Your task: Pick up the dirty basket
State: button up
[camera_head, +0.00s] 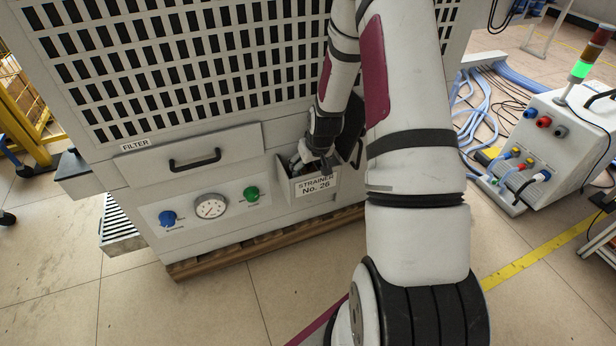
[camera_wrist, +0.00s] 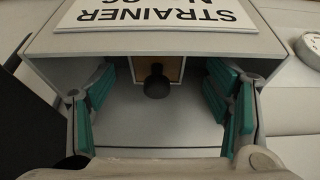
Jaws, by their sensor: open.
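My gripper (camera_head: 314,160) reaches down into the open top of the box marked STRAINER No. 26 (camera_head: 300,191). The wrist view also shows the strainer box (camera_wrist: 270,52), with its label upside down. In that view my gripper (camera_wrist: 158,105) is open, with its teal finger pads apart on the left and right. A round black knob (camera_wrist: 156,86) stands between the pads and appears untouched by them. A tan-edged part (camera_wrist: 174,68) shows behind the knob. The knob may belong to the dirty basket, but the basket's body cannot be made out. My arm hides part of the box in the head view.
The strainer box is on the front of a large grey machine (camera_head: 215,165). To its left are a filter drawer handle (camera_head: 195,160), a gauge (camera_head: 210,207) and two knobs. A control unit (camera_head: 545,140) with cables stands at right. The floor in front is clear.

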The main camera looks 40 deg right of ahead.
aim_at(309, 170)
jog(key=b+x, duration=0.2)
jog(key=x, duration=0.3)
jog(key=shift+s+d, duration=0.15)
jog(key=c, duration=1.4)
